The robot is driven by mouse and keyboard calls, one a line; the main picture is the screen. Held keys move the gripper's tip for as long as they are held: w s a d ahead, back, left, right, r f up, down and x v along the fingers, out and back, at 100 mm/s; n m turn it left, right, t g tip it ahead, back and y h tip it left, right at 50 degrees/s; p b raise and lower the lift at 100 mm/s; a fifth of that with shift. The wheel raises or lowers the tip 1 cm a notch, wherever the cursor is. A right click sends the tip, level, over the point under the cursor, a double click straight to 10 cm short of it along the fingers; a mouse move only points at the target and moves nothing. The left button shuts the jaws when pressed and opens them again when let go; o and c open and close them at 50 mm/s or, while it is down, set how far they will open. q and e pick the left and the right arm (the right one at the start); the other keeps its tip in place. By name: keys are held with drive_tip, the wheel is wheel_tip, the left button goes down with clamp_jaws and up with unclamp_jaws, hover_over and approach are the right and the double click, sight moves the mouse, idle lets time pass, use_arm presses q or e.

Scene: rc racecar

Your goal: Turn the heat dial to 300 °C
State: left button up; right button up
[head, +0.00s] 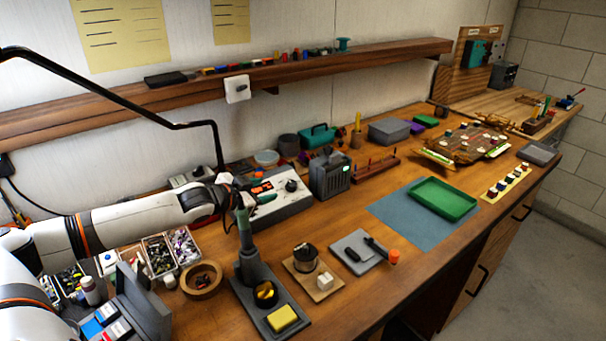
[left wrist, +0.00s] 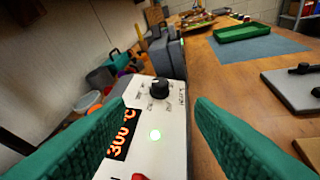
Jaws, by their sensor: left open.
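The white heat station (head: 284,202) stands on the bench and also fills the middle of the left wrist view (left wrist: 172,118). Its black dial (left wrist: 160,88) sits on the top panel and shows in the head view too (head: 291,185). A red control (left wrist: 139,177) is cut off at the bottom edge. My left gripper (head: 260,187) is over the station with its teal fingers apart. In the left wrist view the dial lies ahead between the fingers, untouched. My right gripper is not in view.
A soldering iron stand (head: 262,285) with a yellow sponge is in front of the station. A grey boxy device (head: 330,175) stands just right of it. A green tray (head: 444,198) lies on a blue mat (head: 395,215). The bench front edge has free room.

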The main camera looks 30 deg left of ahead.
sight(291, 184)
use_arm(q)
drive_tip(key=shift+w+r, duration=0.1)
drive_tip(key=shift+r, duration=0.05)
drive_tip(key=shift+w+p, duration=0.1)
drive_tip(key=shift+p, duration=0.2)
drive_tip(key=shift+p+x, duration=0.35)
drive_tip(key=shift+x, duration=0.8)
drive_tip(key=x, duration=0.7)
drive_tip(key=shift+w+d, duration=0.1)
drive_tip(key=shift+w+f, duration=0.25)
drive_tip(key=shift+w, duration=0.35)
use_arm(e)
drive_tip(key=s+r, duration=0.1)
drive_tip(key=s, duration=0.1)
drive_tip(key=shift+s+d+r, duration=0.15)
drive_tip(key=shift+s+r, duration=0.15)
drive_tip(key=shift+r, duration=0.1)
use_arm(q)
drive_tip(key=shift+c, duration=0.2)
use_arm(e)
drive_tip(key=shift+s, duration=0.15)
